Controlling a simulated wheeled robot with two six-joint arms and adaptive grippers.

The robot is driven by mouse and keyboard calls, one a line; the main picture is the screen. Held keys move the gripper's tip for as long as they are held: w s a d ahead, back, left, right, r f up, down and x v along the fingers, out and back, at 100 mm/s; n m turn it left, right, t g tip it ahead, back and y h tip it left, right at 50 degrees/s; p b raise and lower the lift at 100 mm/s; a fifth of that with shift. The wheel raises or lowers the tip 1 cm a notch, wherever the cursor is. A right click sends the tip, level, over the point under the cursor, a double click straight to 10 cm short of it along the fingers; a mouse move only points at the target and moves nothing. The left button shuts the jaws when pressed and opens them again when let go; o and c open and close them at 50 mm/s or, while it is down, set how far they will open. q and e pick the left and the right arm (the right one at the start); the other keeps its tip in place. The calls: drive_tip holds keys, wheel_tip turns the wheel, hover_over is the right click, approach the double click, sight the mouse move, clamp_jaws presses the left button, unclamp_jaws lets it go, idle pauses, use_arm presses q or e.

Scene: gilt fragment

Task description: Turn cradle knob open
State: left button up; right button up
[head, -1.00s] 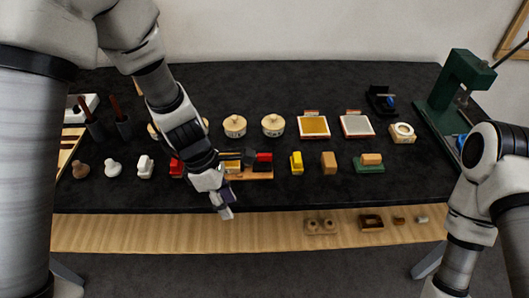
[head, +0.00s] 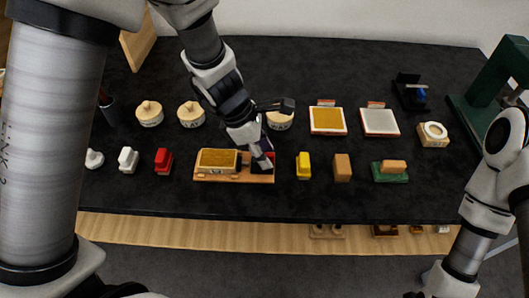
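The cradle (head: 225,179) is a low wooden board near the front middle of the table in the head view. A gold-faced block (head: 217,159) sits on its left part, with a dark piece beside it. The knob cannot be made out clearly; a red and dark part at the cradle's right end is mostly hidden behind my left gripper (head: 265,162). That gripper points down over this right end. Contact with it cannot be told, nor whether the fingers are open or shut. My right arm is at the right edge; its gripper is out of view.
A red block (head: 163,161) stands left of the cradle, and a yellow block (head: 303,166) stands close to its right. Lidded pots (head: 191,115) stand behind it. Two framed trays (head: 327,121) and a green press (head: 495,85) are further right. The table's front strip is clear.

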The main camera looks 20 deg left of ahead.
use_arm(q)
drive_tip(key=shift+s+r, duration=0.25)
drive_tip(key=shift+s, duration=0.15)
drive_tip(key=c, duration=0.4)
clamp_jaws()
drive_tip(key=shift+f, duration=0.1)
